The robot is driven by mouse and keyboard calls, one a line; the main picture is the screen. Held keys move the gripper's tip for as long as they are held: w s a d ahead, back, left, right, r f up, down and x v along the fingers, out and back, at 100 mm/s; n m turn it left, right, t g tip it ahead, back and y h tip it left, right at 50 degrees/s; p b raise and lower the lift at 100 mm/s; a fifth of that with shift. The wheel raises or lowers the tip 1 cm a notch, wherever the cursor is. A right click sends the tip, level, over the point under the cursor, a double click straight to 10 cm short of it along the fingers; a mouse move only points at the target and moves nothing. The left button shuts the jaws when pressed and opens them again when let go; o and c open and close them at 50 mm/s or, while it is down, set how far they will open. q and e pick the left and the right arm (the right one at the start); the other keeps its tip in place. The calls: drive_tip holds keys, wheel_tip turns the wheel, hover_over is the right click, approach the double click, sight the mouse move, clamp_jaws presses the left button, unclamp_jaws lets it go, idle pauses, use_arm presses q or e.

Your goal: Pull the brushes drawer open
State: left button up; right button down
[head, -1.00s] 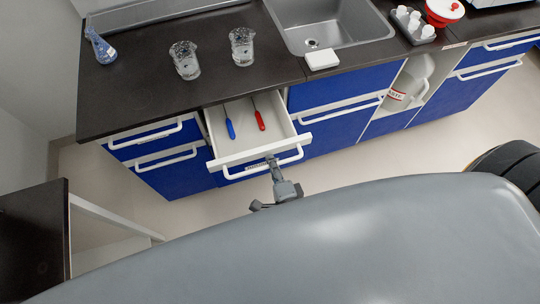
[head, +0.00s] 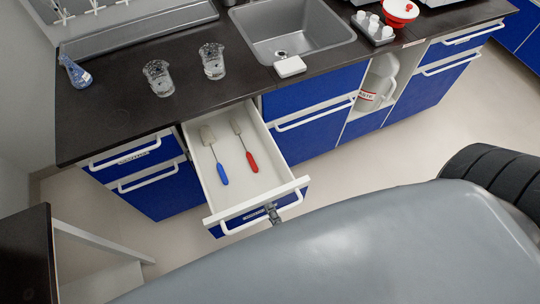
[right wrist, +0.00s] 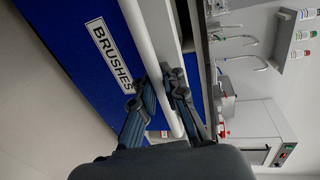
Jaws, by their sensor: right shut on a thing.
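The brushes drawer (head: 206,192) is pulled well out under the counter in the head view, with a white rim and a blue front. Inside lie a blue-handled tool (head: 221,173) and a red-handled tool (head: 251,160). My right gripper (head: 273,211) is at the drawer's front, on its white handle (head: 232,229), mostly hidden by my body. In the right wrist view the gripper (right wrist: 164,88) is shut around the white bar handle (right wrist: 138,35), beside the label BRUSHES (right wrist: 112,59). My left gripper is not in view.
The dark counter (head: 115,115) holds two beakers, a blue flask (head: 76,72) and a sink (head: 290,30). A white jug (head: 376,88) stands in a cabinet gap on the right. A dark-topped table (head: 25,255) is at lower left. Pale floor lies between.

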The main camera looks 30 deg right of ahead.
drive_tip(key=c, duration=1.4)
unclamp_jaws()
drive_tip(key=shift+r, duration=0.1)
drive_tip(key=v, duration=1.2)
